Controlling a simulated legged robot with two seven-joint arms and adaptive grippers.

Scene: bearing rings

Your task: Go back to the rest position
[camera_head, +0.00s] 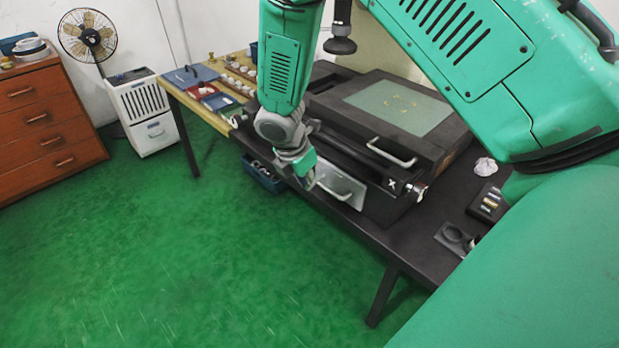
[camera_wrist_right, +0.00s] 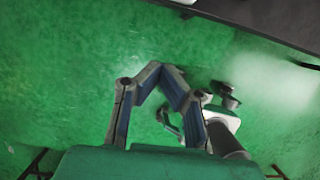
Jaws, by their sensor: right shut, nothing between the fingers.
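My right gripper (camera_head: 308,184) hangs from the green arm in the middle of the head view, in front of the table's front edge and the black machine (camera_head: 345,122). In the right wrist view my right gripper (camera_wrist_right: 161,70) points over the bare green floor. Its two fingers meet at the tips, shut and empty. My left gripper is not in view.
The dark table (camera_head: 400,235) carries the machine, with a handle and a pale front panel (camera_head: 340,184) close to my gripper. A blue bin (camera_head: 262,174) sits below the table edge. Trays (camera_head: 190,76) lie further left. The floor (camera_head: 190,270) in front is clear.

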